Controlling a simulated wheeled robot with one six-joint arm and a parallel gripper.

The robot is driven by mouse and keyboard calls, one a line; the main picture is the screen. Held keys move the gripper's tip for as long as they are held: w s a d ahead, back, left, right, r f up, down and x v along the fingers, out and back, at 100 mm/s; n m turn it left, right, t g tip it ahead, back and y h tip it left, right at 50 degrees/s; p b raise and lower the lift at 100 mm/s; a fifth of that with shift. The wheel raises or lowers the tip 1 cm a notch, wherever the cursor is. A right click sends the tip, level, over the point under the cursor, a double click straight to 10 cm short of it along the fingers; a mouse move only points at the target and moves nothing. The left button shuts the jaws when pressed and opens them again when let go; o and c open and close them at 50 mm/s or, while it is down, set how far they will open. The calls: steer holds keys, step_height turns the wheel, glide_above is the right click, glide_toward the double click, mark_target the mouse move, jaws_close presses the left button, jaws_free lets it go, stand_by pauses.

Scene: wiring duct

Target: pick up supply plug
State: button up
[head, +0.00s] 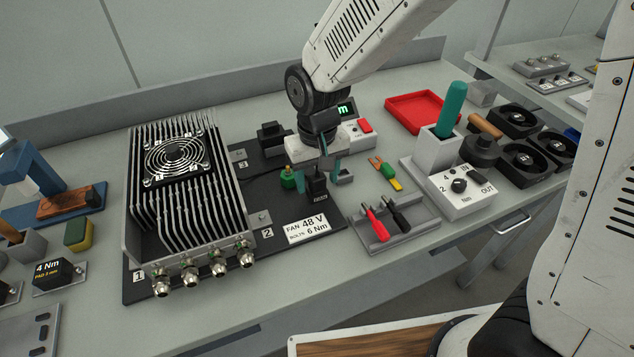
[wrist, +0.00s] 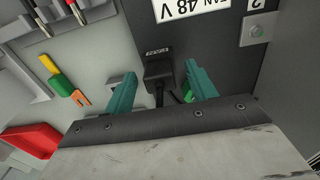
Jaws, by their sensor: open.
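The supply plug is a black block (head: 317,188) with a small printed label. It sits on the dark base plate (head: 262,262), behind the white "FAN 48 V" label. In the wrist view the plug (wrist: 158,72) has a black cable leading from it toward my gripper. My gripper (head: 316,172) points down over the plug with its teal fingers apart. In the wrist view the gripper (wrist: 161,80) is open, one finger on each side of the plug, with gaps visible. I cannot tell how deep the fingertips reach beside it.
A finned housing with a fan (head: 185,170) stands to the left. A green-topped part (head: 288,178) is close left of my gripper. A grey tray (head: 400,232) with red and black probes lies right. A torque unit (head: 460,190) and red tray (head: 420,112) are farther right.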

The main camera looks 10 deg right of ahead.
steer(key=shift+f, duration=0.3)
steer(key=c, duration=1)
steer(key=shift+c, duration=0.2)
steer(key=shift+r, duration=0.15)
